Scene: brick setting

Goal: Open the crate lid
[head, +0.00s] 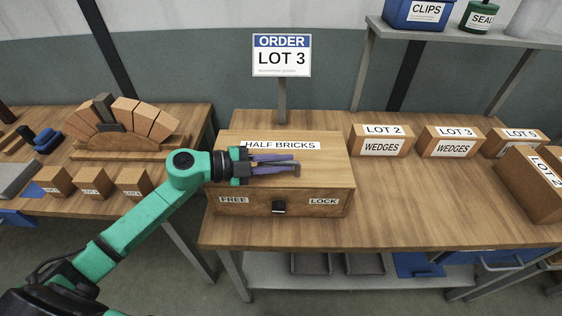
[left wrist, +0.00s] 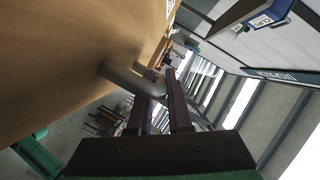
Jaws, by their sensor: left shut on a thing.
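The wooden crate (head: 300,205) stands on the middle table, its lid (head: 330,150) labelled HALF BRICKS lying flat on top, looking closed. A black latch (head: 278,207) sits on the front face about midway between the FREE label (head: 234,200) and the LOCK label (head: 324,201). My left gripper (head: 292,165) reaches over the lid from the left. In the left wrist view its fingers (left wrist: 160,100) are shut on a grey curved handle (left wrist: 130,79) that stands out from the tan lid surface (left wrist: 70,50). In the head view the fingers mostly hide this handle. My right gripper is out of view.
Several wedge boxes (head: 381,141) stand to the right of the crate. The LOT 3 order sign (head: 282,56) rises behind it. A left bench (head: 110,205) holds a brick arch (head: 125,120).

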